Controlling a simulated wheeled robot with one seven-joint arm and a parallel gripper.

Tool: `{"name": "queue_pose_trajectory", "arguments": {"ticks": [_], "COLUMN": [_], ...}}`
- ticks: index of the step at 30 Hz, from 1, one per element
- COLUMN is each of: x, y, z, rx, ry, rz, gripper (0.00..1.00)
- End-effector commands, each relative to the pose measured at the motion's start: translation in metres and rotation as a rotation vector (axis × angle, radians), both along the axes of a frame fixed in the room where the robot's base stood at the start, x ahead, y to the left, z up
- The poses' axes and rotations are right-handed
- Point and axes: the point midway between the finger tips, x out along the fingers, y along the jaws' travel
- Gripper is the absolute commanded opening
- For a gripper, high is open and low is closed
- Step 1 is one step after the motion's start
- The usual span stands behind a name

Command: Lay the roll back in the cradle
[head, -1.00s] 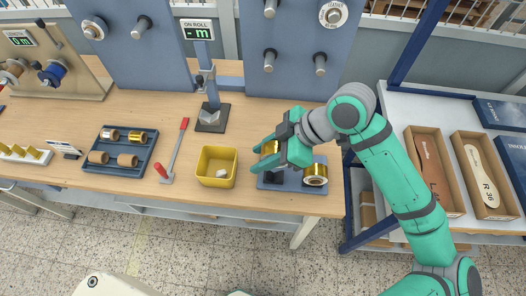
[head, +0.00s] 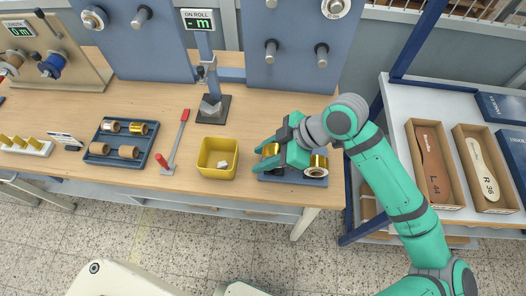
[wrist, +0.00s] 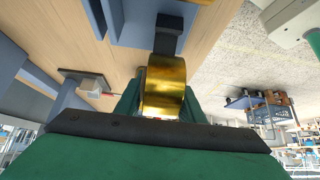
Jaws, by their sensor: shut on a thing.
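A gold foil roll (head: 270,150) is between the fingers of my gripper (head: 267,157), over the left part of the blue-grey cradle (head: 322,181). In the wrist view the gold roll (wrist: 165,85) sits between the green fingers, with a dark block of the cradle (wrist: 169,35) just beyond it. I cannot tell whether the roll touches the cradle. My gripper is shut on the roll and hides part of the cradle. A second gold roll (head: 317,164) lies at the cradle's right end.
A yellow bin (head: 217,174) with a pale scrap inside stands left of the gripper. Further left are a red-handled lever (head: 176,140) and a dark tray (head: 126,164) with several rolls. A readout reading "- m" (head: 197,20) stands behind. The table's front edge is close.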

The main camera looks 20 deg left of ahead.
Motion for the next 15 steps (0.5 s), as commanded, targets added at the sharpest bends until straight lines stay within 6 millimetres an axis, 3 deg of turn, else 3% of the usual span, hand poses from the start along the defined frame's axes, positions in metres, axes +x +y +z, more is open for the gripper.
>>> {"name": "queue_pose_trajectory", "arguments": {"ticks": [15], "x": [0.0], "y": [0.0], "z": [-0.027], "rx": [0.0], "ry": [0.0], "rz": [-0.001], "gripper": [0.06]}}
